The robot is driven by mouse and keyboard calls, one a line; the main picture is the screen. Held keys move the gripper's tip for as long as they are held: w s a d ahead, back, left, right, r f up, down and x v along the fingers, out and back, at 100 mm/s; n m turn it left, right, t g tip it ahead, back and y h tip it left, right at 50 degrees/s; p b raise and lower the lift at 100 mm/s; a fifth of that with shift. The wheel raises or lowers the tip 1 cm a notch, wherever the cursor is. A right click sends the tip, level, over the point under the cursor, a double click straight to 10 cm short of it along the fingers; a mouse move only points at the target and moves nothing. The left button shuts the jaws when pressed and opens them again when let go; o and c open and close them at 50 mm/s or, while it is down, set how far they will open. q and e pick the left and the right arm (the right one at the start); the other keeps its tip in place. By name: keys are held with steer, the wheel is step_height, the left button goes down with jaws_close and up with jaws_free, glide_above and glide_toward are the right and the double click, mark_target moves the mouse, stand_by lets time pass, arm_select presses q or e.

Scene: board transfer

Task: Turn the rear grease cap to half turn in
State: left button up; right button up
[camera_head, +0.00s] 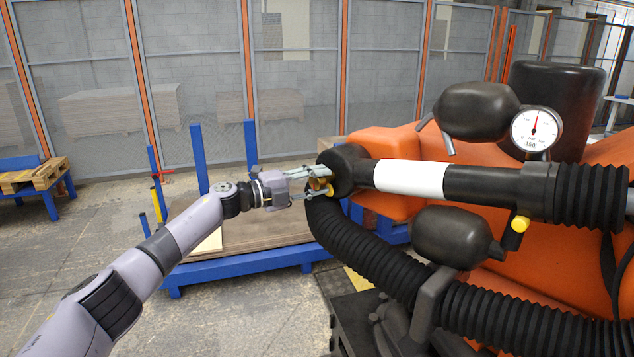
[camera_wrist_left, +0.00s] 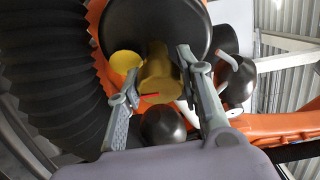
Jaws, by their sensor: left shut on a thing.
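A brass-coloured grease cap (camera_wrist_left: 157,72) with a short red mark on its end face sticks out of the dark round end of the orange machine's arm (camera_head: 348,168). The red mark lies nearly level in the left wrist view. My left gripper (camera_head: 318,183) is shut on this cap, with one finger on each side of it. In the head view the cap is partly hidden by the fingers. A yellow round cap (camera_wrist_left: 125,62) sits just left of it in the wrist view. My right gripper is not in view.
A black ribbed hose (camera_head: 370,258) curves close below the held cap. A pressure gauge (camera_head: 536,129) and a yellow-ended knob (camera_head: 520,223) sit further right on the machine. A blue rack (camera_head: 245,266) with boards stands behind my left arm.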

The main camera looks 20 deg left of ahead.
arm_select(q)
steer(key=shift+f, duration=0.1)
steer(key=o, duration=1.2)
steer(key=shift+c, duration=0.2)
steer(key=v, duration=1.2)
